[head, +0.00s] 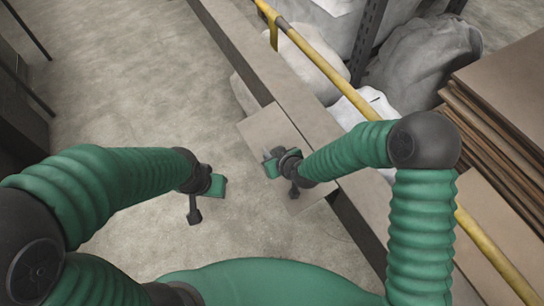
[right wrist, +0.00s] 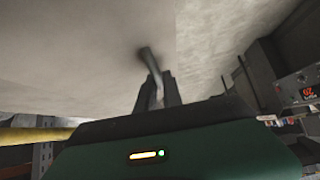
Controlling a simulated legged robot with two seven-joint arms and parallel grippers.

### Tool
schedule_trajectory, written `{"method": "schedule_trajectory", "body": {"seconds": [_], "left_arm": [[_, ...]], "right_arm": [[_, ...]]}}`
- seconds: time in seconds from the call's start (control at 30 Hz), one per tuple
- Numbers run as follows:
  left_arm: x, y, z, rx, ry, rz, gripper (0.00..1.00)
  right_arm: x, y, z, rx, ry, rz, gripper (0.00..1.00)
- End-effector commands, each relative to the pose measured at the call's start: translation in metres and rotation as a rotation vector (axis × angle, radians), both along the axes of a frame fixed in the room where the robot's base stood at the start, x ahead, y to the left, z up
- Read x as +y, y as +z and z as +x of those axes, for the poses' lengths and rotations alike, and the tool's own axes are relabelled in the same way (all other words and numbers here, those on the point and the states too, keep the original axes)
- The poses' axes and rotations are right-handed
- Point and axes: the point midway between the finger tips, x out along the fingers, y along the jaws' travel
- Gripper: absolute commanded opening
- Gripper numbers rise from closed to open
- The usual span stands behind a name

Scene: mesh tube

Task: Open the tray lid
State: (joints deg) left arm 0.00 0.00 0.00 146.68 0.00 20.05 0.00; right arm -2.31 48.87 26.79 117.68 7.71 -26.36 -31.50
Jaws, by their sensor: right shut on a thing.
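A flat grey-brown square panel (head: 262,128), which appears to be the tray lid, sticks out from the long ledge into the floor area. My right gripper (head: 268,158) is over this panel in the head view. In the right wrist view its dark fingers (right wrist: 157,92) are shut on a thin grey rod-like handle (right wrist: 148,62), which reaches to a broad pale surface. The handle is mostly hidden by my gripper in the head view. My left gripper (head: 220,186) is left of the panel, apart from it, over bare floor. Its fingers are too small to read.
The long ledge (head: 245,60) runs diagonally, with a yellow rail (head: 318,62) beyond it. Stacked brown boards (head: 500,120) stand at the right, and pale sacks (head: 425,55) lie at the back. The concrete floor (head: 120,70) at left is clear. A red-lit display (right wrist: 306,93) shows at far right.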

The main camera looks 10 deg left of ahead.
Motion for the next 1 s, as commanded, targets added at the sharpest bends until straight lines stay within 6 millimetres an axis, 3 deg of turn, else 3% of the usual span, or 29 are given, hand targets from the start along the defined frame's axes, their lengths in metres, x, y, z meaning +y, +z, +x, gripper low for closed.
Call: {"method": "schedule_trajectory", "body": {"seconds": [0.1, 0.4, 1.0], "left_arm": [[0.000, 0.011, 0.000, 0.000, 0.000, 0.000, 0.36], [0.000, 0.025, 0.000, 0.000, 0.000, 0.000, 0.36], [0.000, 0.028, 0.000, 0.000, 0.000, 0.000, 0.36]], "right_arm": [[0.001, 0.017, 0.000, 0.027, 0.005, 0.041, 0.00], [-0.006, 0.038, 0.006, 0.024, 0.001, 0.037, 0.00], [-0.012, 0.044, 0.012, 0.016, -0.005, 0.037, 0.00]]}}
